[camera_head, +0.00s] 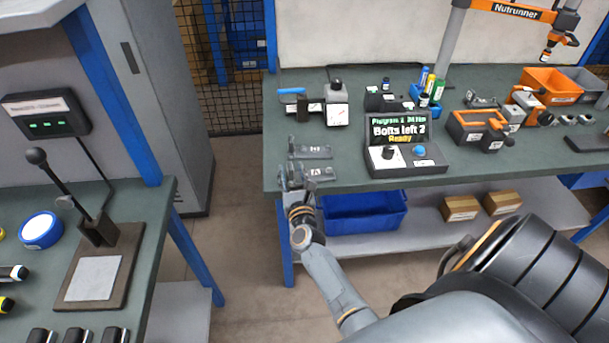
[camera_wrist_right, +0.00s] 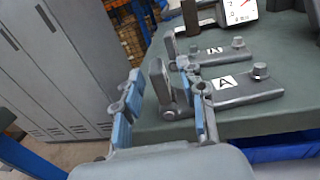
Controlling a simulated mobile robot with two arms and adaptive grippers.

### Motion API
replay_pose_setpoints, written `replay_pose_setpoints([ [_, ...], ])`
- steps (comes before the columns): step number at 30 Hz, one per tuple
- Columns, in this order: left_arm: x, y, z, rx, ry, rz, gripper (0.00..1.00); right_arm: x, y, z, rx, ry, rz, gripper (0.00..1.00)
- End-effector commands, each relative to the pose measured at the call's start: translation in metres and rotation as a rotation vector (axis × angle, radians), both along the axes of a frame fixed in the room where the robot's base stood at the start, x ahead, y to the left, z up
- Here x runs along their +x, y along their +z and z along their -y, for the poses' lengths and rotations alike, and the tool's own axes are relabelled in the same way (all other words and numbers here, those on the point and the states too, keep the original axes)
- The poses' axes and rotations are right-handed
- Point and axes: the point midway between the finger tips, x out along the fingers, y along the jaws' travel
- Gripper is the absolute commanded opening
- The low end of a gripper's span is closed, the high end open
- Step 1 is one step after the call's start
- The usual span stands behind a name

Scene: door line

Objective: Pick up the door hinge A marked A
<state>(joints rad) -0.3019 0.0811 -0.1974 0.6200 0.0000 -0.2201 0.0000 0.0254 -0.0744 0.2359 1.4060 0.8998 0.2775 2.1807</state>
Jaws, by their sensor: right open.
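The near door hinge (camera_wrist_right: 245,92) lies on the green bench at its left front corner, with a white label that reads A. It also shows in the head view (camera_head: 322,173). Its flat leaf lies on the bench and its other leaf stands upright at the left end. My right gripper (camera_wrist_right: 160,75) is open around that left end, with the upright leaf showing between its fingers. Contact cannot be told. In the head view my right gripper (camera_head: 294,180) partly hides this end. A similar hinge (camera_wrist_right: 215,57) lies just behind, its label also looking like A. My left gripper is out of view.
A control box (camera_head: 405,160) with a screen stands right of the hinges. A clamp device with a gauge (camera_head: 337,114) stands behind them. A blue bin (camera_head: 365,212) sits on the lower shelf. Another bench (camera_head: 150,230) is at the left, with clear floor between.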

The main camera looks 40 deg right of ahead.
Motion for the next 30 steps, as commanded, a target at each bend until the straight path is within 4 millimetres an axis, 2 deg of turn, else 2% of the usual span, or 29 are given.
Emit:
replay_pose_setpoints([
  [4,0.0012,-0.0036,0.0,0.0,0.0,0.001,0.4,0.014,-0.001,0.0065,0.0,0.0,0.001,0.41],
  [11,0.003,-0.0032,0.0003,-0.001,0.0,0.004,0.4,0.0152,-0.0011,0.0069,0.0,0.0,-0.001,0.41],
  [18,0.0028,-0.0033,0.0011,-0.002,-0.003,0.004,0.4,0.0151,-0.001,0.0067,0.0,0.0,-0.001,0.0],
  [30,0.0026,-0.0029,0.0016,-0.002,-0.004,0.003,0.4,0.0156,0.0012,0.0068,-0.002,0.0,0.002,0.0],
])
